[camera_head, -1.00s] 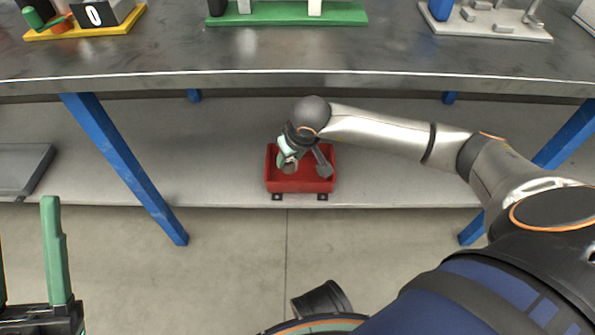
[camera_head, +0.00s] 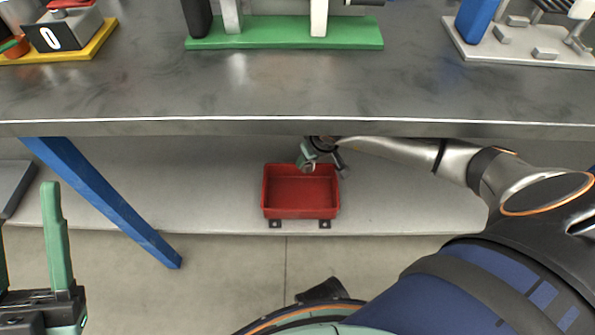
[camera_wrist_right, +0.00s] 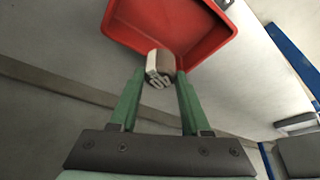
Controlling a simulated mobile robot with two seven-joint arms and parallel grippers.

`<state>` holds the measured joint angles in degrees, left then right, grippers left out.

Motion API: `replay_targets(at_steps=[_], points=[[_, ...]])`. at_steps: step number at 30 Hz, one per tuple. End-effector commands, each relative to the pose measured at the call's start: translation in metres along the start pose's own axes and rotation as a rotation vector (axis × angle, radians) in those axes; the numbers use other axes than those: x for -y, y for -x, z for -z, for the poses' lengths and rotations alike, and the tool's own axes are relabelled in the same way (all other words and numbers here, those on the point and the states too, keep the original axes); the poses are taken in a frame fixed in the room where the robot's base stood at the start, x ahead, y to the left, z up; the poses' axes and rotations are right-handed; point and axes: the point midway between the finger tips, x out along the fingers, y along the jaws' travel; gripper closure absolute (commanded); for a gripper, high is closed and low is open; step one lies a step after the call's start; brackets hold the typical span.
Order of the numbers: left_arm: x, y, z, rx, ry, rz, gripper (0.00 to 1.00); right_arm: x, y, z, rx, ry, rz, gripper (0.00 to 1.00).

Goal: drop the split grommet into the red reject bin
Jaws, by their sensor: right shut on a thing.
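The red reject bin (camera_head: 301,211) sits on the pale shelf under the table, and its visible inside looks empty. It also shows in the wrist view (camera_wrist_right: 197,51). My right gripper (camera_head: 307,161) is at the bin's back edge in the head view, partly hidden under the tabletop. In the wrist view, its green fingers (camera_wrist_right: 160,83) are shut on a small grey-brown piece with pale slots, which looks like the split grommet (camera_wrist_right: 160,66). This piece overlaps the near rim of the bin in that view. My left gripper (camera_head: 28,245) is open and empty at the lower left.
The grey tabletop (camera_head: 300,90) overhangs the shelf (camera_head: 420,205) and my right forearm. A blue table leg (camera_head: 105,205) stands left of the bin. A green fixture base (camera_head: 285,32), a yellow one (camera_head: 75,50) and a white one (camera_head: 520,48) are on the table.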

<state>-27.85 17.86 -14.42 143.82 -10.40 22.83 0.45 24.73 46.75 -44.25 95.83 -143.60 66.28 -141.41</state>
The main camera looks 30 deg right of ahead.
Motion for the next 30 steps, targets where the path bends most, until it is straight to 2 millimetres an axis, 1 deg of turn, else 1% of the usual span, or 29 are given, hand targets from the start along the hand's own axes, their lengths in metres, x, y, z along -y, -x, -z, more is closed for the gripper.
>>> replay_targets(at_steps=[1,12,16,23,24,30], points=[[-0.002,0.004,-0.004,0.002,-0.001,-0.001,0.5,0.0,-0.006,-0.003,0.001,-0.001,0.001,1.0],[-0.016,0.025,-0.028,0.022,-0.02,-0.013,0.5,0.001,-0.045,-0.019,0.001,-0.001,0.001,1.0],[-0.018,0.027,-0.032,0.026,-0.024,-0.015,0.5,0.001,-0.051,-0.021,0.0,0.0,0.001,1.0],[-0.018,0.027,-0.031,0.027,-0.026,-0.016,0.5,0.0,-0.05,-0.021,0.0,0.0,0.001,1.0],[-0.018,0.027,-0.031,0.027,-0.025,-0.016,0.5,0.0,-0.05,-0.021,0.0,0.0,0.001,0.52],[-0.018,0.027,-0.031,0.026,-0.025,-0.016,0.5,0.001,-0.05,-0.021,0.0,0.0,0.001,0.29]])
